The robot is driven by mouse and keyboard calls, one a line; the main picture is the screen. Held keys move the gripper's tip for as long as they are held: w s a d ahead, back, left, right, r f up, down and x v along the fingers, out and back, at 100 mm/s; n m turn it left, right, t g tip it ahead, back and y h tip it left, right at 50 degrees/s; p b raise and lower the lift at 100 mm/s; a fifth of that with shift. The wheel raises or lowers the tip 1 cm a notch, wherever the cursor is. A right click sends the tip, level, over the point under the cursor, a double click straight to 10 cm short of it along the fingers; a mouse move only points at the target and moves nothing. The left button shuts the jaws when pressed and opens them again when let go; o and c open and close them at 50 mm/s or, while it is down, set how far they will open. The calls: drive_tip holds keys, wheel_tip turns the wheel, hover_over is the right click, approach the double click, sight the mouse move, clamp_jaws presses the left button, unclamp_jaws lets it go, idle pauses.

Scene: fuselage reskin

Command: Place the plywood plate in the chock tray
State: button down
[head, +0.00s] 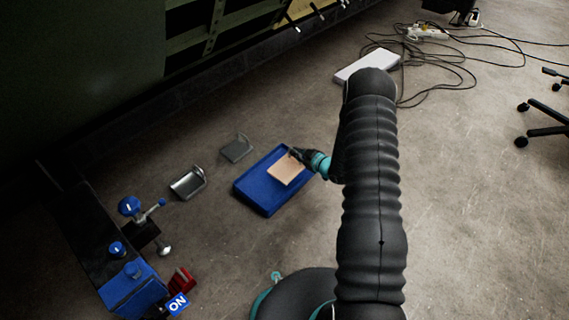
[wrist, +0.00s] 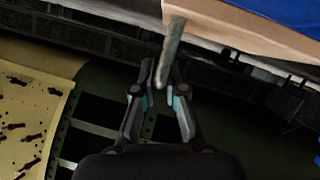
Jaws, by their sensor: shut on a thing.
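The plywood plate (head: 286,170) is a flat tan piece, seen over the right part of the blue chock tray (head: 257,189) on the floor in the head view. I cannot tell whether it rests on the tray or hangs just above it. In the wrist view the plate (wrist: 245,30) shows its tan edge at the top, with a grey bar-like handle (wrist: 171,50) pointing toward my gripper. My gripper (wrist: 161,88) is shut on the plate by this handle's end. In the head view my gripper (head: 299,155) is at the plate's upper right edge. A blue area of the tray (wrist: 290,10) shows behind the plate.
Two grey metal pieces with handles, one nearer (head: 188,183) and one farther (head: 237,149), lie left of the tray. A blue clamp device (head: 130,285) and a red block (head: 182,281) are at lower left. A white slab (head: 366,65) and cables are farther back.

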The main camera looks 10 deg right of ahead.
sight(286, 161)
drive_tip(key=a+f, duration=0.1)
drive_tip(key=w+a+f, duration=0.2)
drive_tip(key=a, duration=0.1)
drive_tip(key=shift+w, duration=0.25)
drive_tip(key=shift+f+b, duration=0.65)
drive_tip(key=shift+f, duration=1.35)
drive_tip(key=c, duration=1.2)
unclamp_jaws()
drive_tip(key=shift+c, duration=0.2)
drive_tip(key=shift+r, duration=0.1)
